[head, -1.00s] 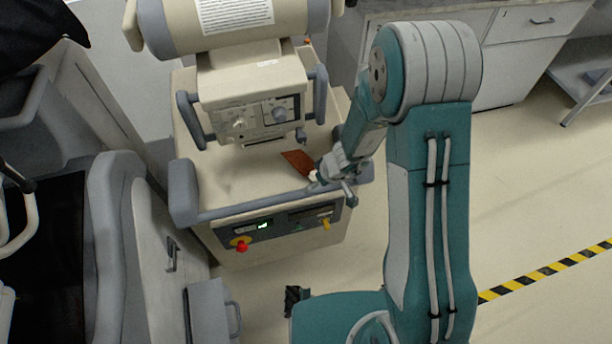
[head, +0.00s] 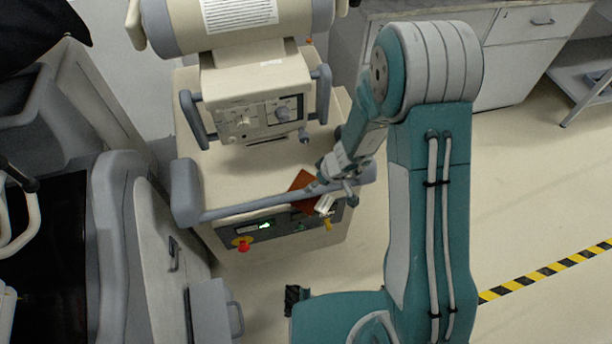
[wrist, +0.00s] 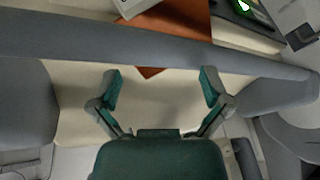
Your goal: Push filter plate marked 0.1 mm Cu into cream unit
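The filter plate (head: 302,183) is copper-brown with a pale handle (head: 325,204). In the head view it lies at the grey front rail (head: 245,206) of the cream unit (head: 240,172), partly above and partly below it. In the wrist view the plate (wrist: 175,20) shows on both sides of the rail, which crosses in front of it. My gripper (head: 318,187) is at the rail beside the plate. Any marking on the plate is unreadable.
The cream unit's overhanging head has a knob panel (head: 262,117) and grey side handles. Its front panel has a green display (head: 264,225) and a red button (head: 243,246). A grey cart (head: 120,240) stands close on the left.

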